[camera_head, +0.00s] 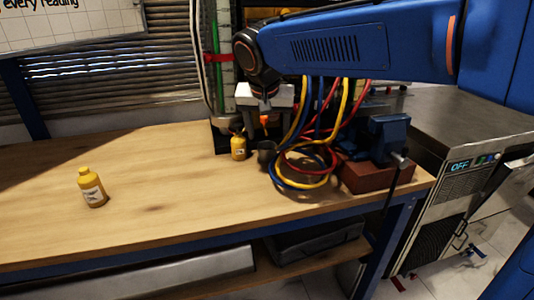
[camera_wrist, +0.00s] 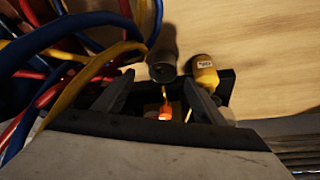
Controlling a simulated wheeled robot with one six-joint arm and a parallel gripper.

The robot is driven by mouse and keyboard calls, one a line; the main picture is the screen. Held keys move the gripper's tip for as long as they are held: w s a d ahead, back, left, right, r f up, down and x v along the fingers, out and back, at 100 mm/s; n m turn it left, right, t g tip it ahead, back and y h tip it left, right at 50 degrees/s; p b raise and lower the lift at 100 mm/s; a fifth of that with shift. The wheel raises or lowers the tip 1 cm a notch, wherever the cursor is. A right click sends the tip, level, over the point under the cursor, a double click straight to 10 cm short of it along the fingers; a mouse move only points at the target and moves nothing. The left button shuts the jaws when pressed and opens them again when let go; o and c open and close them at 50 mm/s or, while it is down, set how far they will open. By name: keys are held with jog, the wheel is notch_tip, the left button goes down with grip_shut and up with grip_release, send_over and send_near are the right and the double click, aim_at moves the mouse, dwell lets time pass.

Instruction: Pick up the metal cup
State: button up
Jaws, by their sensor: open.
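The metal cup (camera_head: 266,153) is small and dark grey. It stands on the wooden bench beside a yellow bottle (camera_head: 239,147), at the foot of the gauge rig. In the wrist view the cup (camera_wrist: 162,58) is just beyond the fingertips, roughly centred between them, with the yellow bottle (camera_wrist: 206,72) close on its right. My gripper (camera_head: 265,117) is above and behind the cup in the head view. In the wrist view my gripper (camera_wrist: 160,82) has its two dark fingers apart with no cup between them. A small orange piece (camera_wrist: 165,112) shows between the fingers.
Looped red, blue and yellow cables (camera_head: 302,170) hang close to the right of the cup. A blue vise (camera_head: 388,138) on a red-brown block stands further right. Another yellow bottle (camera_head: 92,187) stands far left. The bench (camera_head: 165,200) is clear between.

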aim_at(267, 146)
jog(key=x, duration=0.2)
jog(key=shift+w+f, duration=0.1)
jog(key=shift+f, duration=0.2)
jog(key=shift+w+a+x, duration=0.1)
jog(key=shift+a+x, duration=0.05)
jog(key=shift+x, duration=1.2)
jog(key=shift+w+a+x, duration=0.1)
jog(key=shift+a+x, duration=0.05)
jog(key=shift+x, duration=1.15)
jog(key=shift+r, duration=0.15)
jog(key=c, duration=1.2)
jog(key=shift+r, duration=0.1)
